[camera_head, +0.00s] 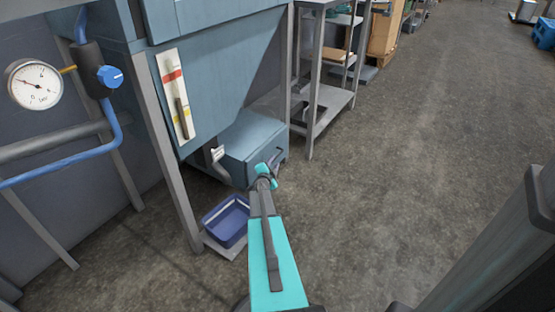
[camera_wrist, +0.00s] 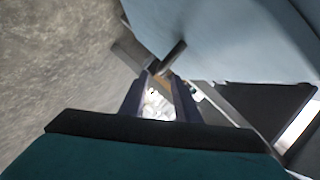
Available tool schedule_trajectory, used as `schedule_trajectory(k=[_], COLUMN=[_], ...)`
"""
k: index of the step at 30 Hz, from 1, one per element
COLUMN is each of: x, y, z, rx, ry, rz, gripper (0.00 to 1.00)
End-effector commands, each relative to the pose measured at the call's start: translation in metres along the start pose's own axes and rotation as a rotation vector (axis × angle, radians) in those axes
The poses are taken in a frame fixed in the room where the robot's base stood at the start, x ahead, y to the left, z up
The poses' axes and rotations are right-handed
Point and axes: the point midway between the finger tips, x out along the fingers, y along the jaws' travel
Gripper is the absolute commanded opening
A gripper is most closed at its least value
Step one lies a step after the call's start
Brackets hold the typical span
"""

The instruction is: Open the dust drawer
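The dust drawer (camera_head: 245,150) is a blue-grey box low under the sloped hopper, with a dark bar handle (camera_head: 281,157) on its front. No open gap shows around it. My gripper (camera_head: 264,172) is in front of the drawer, close to the handle, and its teal arm link hides part of the floor. In the wrist view, the two dark fingers of my gripper (camera_wrist: 160,78) stand apart, with a gap between them. The dark handle (camera_wrist: 172,56) reaches to the fingertips. I cannot tell whether they touch it.
A metal shelf (camera_head: 325,105) stands right of the drawer. A pressure gauge (camera_head: 35,84) and blue pipe are at the left.

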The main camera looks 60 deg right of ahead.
Motion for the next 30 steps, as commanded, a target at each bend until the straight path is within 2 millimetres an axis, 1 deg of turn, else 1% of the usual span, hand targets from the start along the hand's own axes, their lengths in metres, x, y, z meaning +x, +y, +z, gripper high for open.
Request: schedule_trajectory(k=[1, 3, 12, 18, 24, 30], x=[0.008, 0.016, 0.047, 0.064, 0.072, 0.073], y=[0.002, 0.002, 0.002, 0.002, 0.002, 0.001], z=[0.001, 0.001, 0.000, 0.000, -0.001, -0.002], rx=[0.000, 0.000, 0.000, 0.000, 0.000, 0.000], ry=[0.001, 0.000, 0.001, 0.000, 0.001, 0.001], rz=[0.000, 0.001, 0.000, 0.001, 0.001, 0.001], gripper=[0.29, 0.29, 0.29, 0.29, 0.29, 0.29])
